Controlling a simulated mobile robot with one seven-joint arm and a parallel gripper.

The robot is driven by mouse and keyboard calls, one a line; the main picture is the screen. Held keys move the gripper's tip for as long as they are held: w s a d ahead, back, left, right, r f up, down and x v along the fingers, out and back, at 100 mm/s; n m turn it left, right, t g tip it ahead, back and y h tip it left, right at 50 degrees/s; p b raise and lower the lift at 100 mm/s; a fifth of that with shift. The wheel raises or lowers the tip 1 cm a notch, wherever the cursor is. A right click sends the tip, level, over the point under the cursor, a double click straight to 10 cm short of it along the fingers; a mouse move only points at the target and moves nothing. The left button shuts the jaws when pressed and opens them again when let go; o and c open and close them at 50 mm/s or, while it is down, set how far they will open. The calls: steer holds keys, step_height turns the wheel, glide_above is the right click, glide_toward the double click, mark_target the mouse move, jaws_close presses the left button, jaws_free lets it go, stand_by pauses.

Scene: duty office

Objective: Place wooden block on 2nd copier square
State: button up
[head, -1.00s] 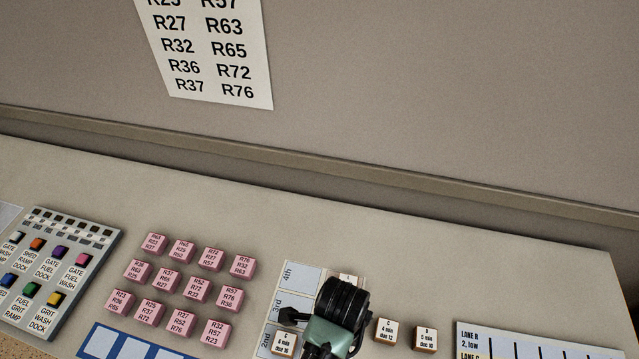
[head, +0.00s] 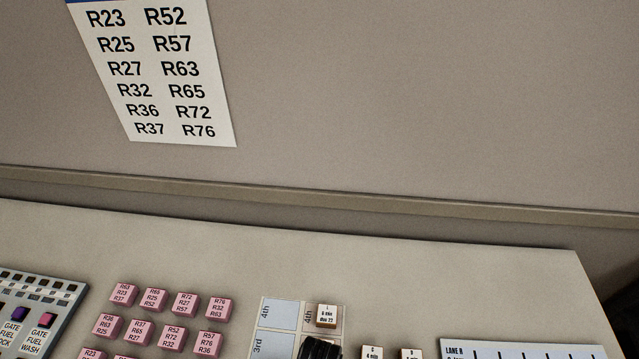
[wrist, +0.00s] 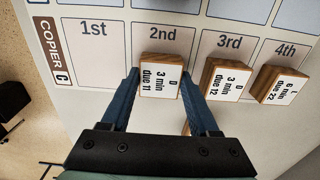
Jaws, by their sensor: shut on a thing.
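A wooden block (wrist: 160,75) with a white label reading "3 min due 11" is between my gripper's two blue fingers (wrist: 163,90) in the wrist view. My gripper is shut on it. The block is over the "2nd" square (wrist: 163,33) of the Copier C strip, covering its lower part; whether it touches the surface I cannot tell. In the head view only the dark top of my gripper (head: 320,349) shows at the bottom edge, and the held block is hidden there.
In the wrist view, wooden blocks sit on the 3rd (wrist: 225,79) and 4th (wrist: 278,85) squares; the 1st square (wrist: 93,45) is bare. In the head view, a block (head: 326,316) sits at a 4th square, pink blocks (head: 173,335) stand left, and two more blocks (head: 372,353) stand right.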

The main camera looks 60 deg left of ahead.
steer(key=shift+f, duration=0.1)
steer(key=o, duration=1.4)
steer(key=shift+c, duration=0.2)
